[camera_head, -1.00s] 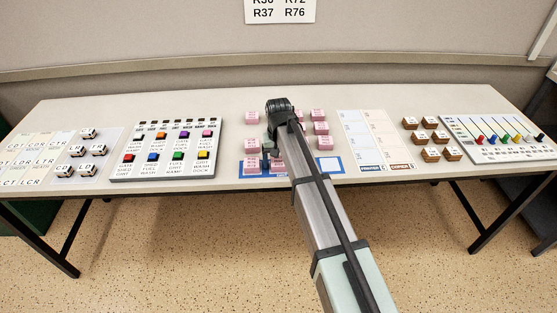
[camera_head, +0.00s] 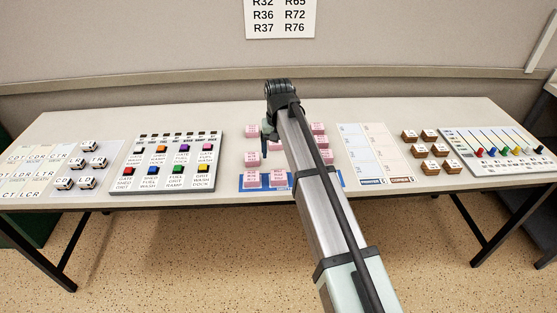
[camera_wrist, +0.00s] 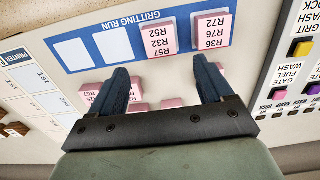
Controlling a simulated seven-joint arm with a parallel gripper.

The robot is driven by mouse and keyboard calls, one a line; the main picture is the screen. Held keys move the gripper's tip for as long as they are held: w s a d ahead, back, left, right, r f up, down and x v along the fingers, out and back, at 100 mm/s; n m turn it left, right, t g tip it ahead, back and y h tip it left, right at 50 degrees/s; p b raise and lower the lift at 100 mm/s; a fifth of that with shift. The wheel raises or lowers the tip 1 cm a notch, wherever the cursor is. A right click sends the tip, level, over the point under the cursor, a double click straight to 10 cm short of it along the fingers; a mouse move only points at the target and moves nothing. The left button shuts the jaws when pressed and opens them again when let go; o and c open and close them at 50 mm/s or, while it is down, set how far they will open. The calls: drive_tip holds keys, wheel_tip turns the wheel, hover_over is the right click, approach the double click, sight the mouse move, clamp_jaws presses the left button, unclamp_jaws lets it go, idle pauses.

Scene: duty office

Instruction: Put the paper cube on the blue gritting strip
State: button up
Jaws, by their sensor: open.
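Pink paper cubes with printed route labels stand on the table. Two sit side by side on the blue gritting strip (camera_head: 332,180): a left one (camera_head: 251,182) and a right one (camera_head: 278,180). In the wrist view the strip (camera_wrist: 70,22) shows these cubes, one reading R72 R76 R36 (camera_wrist: 213,30) and one R52 R32 R57 (camera_wrist: 160,40), beside two bare white spaces. Several more cubes (camera_head: 318,129) stand behind the strip, partly hidden by my arm. My gripper (camera_wrist: 163,84) is open and empty above the table, with cubes partly hidden beneath it.
A button panel (camera_head: 165,160) and a tray of small white-and-black blocks (camera_head: 100,188) lie left. A printed sheet (camera_head: 372,155), brown blocks (camera_head: 431,167) and a slider panel (camera_head: 497,153) lie right. A wall sheet (camera_head: 280,16) lists route numbers.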

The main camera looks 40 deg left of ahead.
drive_tip(key=shift+r, duration=0.85)
